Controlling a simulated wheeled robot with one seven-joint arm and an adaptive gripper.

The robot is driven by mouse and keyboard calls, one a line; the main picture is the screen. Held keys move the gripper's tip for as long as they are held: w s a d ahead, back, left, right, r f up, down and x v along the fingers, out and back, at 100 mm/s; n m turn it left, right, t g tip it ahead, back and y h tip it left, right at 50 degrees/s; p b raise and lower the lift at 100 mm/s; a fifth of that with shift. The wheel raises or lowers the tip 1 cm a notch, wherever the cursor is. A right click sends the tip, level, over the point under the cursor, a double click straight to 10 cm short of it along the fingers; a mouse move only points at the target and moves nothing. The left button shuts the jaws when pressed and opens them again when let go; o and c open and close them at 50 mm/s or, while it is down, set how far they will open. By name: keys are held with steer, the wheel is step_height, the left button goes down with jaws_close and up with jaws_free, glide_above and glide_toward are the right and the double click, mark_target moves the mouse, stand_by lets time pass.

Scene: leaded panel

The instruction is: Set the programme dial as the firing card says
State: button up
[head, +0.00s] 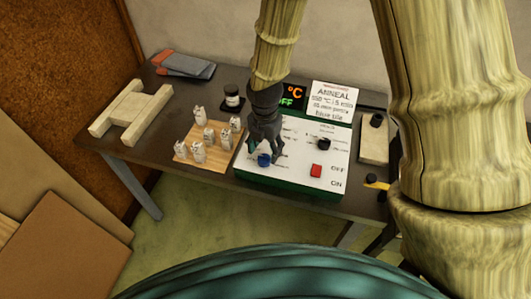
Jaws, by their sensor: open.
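The white control panel (295,178) with a green edge sits on the dark table. A blue knob (264,160) is at its front left, and a black knob (324,144) is to the right. The labels by both are too small to read, so I cannot tell which is the programme dial. The firing card (333,101) stands behind the panel; it reads ANNEAL, with small lines below that seem to mention a blue tile. My gripper (265,152) is open and points down over the blue knob, fingers either side; contact is unclear.
A red switch (316,171) sits beside OFF and ON labels. Several small pale pieces stand on a wooden board (211,162) to the left. A dark jar (232,98) and wooden frame (131,110) are farther left.

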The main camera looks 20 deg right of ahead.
mark_target(265, 155)
steer(key=shift+w+f, duration=0.1)
steer(key=shift+f, duration=0.8)
steer(key=shift+f+p, duration=0.4)
steer(key=shift+f, duration=0.55)
steer(key=shift+c, duration=0.2)
steer(key=c, duration=1)
